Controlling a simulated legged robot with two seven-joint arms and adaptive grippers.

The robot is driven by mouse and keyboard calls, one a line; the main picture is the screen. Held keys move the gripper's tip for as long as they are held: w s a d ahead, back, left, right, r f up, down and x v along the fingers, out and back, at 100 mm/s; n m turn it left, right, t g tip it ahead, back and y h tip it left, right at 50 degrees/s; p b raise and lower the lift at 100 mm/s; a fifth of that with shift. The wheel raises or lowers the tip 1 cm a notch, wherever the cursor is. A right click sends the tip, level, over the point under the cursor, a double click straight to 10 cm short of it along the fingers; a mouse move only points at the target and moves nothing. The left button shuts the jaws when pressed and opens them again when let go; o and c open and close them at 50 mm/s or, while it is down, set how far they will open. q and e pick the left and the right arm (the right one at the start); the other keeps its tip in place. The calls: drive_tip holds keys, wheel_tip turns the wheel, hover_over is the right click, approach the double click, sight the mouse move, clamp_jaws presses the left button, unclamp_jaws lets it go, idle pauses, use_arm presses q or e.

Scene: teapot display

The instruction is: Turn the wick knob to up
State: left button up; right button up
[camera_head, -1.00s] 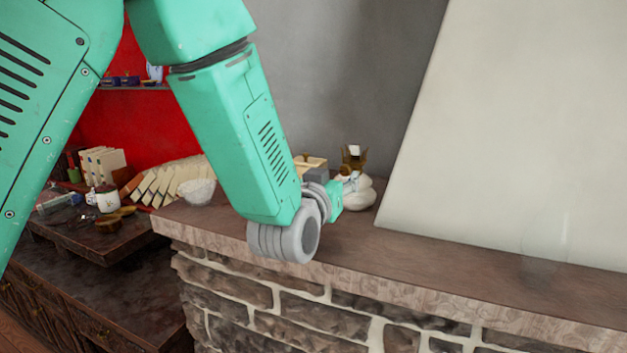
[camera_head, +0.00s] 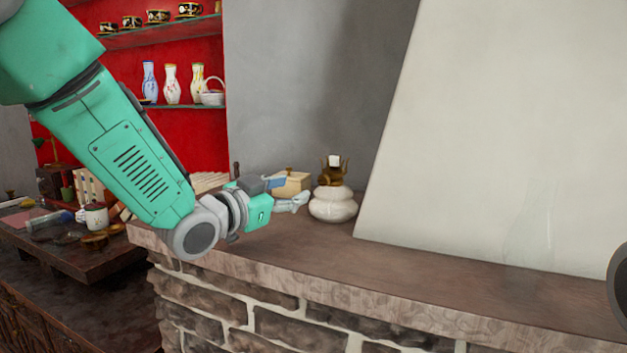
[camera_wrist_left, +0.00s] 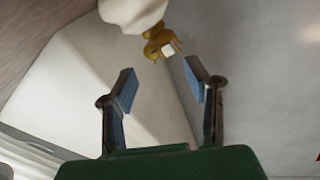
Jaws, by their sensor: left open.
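An oil lamp with a white rounded base (camera_head: 333,207) stands upright on the stone ledge. Its brass burner (camera_head: 331,178) carries a small white piece (camera_head: 335,161); I cannot tell whether this is the wick knob. My left gripper (camera_head: 292,194) is just left of the lamp, level with its base, open and empty. In the left wrist view the lamp appears inverted at the top, with the burner (camera_wrist_left: 153,46) and white piece (camera_wrist_left: 168,49) beyond the open fingers (camera_wrist_left: 160,76). No contact is visible.
A sloping white surface (camera_head: 480,130) rises just right of the lamp. Shelves with vases (camera_head: 171,84) and a table with a mug (camera_head: 95,217) are at left.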

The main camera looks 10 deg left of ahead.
sight(319, 180)
use_arm(q)
drive_tip(key=w+d, duration=0.3)
drive_tip(key=w+d+p, duration=0.1)
drive_tip(key=w+d, duration=0.2)
drive_tip(key=w, duration=0.1)
drive_tip(key=shift+w+d+r, duration=0.1)
drive_tip(key=shift+r, duration=0.05)
drive_tip(key=shift+w, duration=0.1)
drive_tip(key=shift+a, duration=0.95)
clamp_jaws()
drive_tip(key=shift+d, duration=0.5)
drive_tip(key=shift+d+m, duration=0.2)
drive_tip(key=shift+m, duration=0.5)
drive_tip(key=shift+d, duration=0.15)
unclamp_jaws()
drive_tip(key=shift+a, duration=0.75)
